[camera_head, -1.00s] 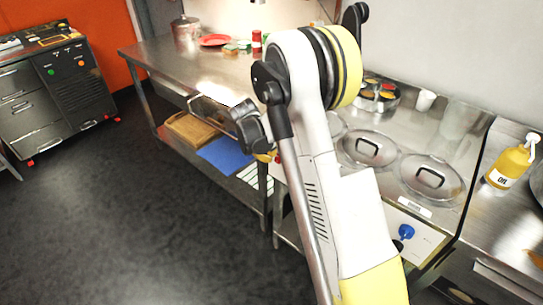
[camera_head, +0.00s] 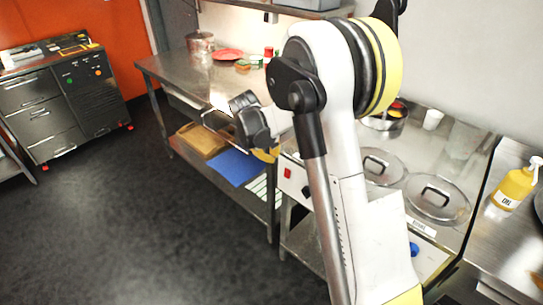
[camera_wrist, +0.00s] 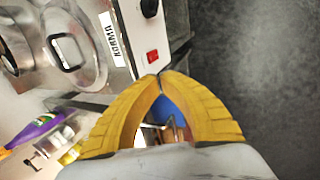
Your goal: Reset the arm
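My gripper (camera_wrist: 160,78) shows in the wrist view with its two yellow fingers bowed outward and their tips together. Nothing is held between the tips; background shows through the gap behind them. In the head view my white arm with black and yellow joints fills the middle, folded, and hides part of the counter. Only a bit of the yellow gripper shows there, left of the arm near the counter's front edge, and its fingertips are hidden.
A steel unit with round lidded wells (camera_head: 436,198) stands behind and right of the arm. A yellow oil bottle (camera_head: 516,187) is at far right. A steel table (camera_head: 190,70) holds a pot (camera_head: 200,44) and red plate (camera_head: 228,54). A dark cabinet (camera_head: 60,100) stands left; floor at lower left is clear.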

